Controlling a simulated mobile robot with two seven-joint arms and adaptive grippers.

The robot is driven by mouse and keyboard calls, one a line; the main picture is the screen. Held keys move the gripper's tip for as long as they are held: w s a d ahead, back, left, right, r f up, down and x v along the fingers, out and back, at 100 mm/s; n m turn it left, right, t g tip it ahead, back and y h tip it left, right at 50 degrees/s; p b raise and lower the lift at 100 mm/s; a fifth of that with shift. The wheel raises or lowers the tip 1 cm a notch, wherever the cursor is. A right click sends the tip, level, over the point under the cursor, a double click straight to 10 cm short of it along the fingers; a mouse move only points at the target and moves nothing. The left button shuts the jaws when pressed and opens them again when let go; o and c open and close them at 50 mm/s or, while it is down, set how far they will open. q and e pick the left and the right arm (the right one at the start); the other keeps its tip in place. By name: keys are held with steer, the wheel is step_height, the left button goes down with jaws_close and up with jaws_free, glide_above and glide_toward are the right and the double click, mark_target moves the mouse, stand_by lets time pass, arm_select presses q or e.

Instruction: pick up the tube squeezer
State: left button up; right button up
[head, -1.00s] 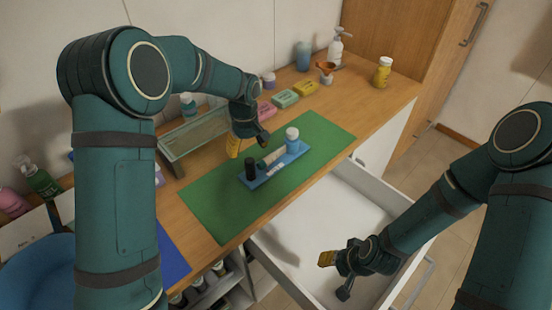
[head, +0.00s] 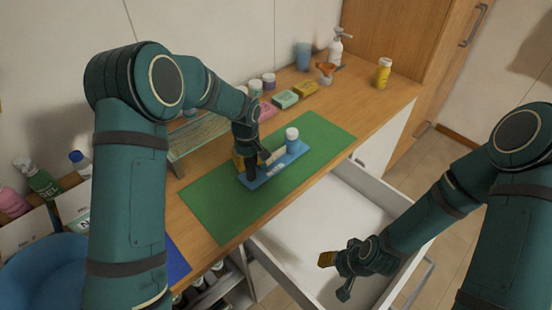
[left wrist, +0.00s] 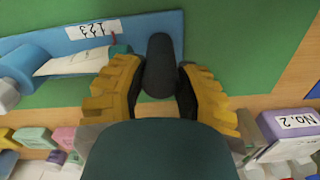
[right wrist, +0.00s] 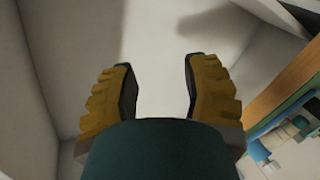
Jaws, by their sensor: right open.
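An upright black cylinder (left wrist: 160,60) stands at one end of a blue tray (head: 271,173); I cannot tell for sure if it is the tube squeezer. My left gripper (head: 250,157) is down at this end, with its yellow fingers on either side of the cylinder in the left wrist view. The gap is narrow, and whether the pads press on it is unclear. My right gripper (head: 336,275) is open and empty over the drawer.
The tray lies on a green mat (head: 318,131), mostly bare around it. Small coloured boxes (head: 285,99), jars and bottles line the back of the wooden counter. An open white drawer (head: 315,225) is in front. A purple "No.2" box (left wrist: 290,122) is near the left gripper.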

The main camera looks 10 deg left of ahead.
arm_select(q)
jaws_close()
steer(key=shift+r, duration=0.1)
step_height(320, 180, up, 10)
steer(key=shift+f, duration=0.1)
stand_by(0.4)
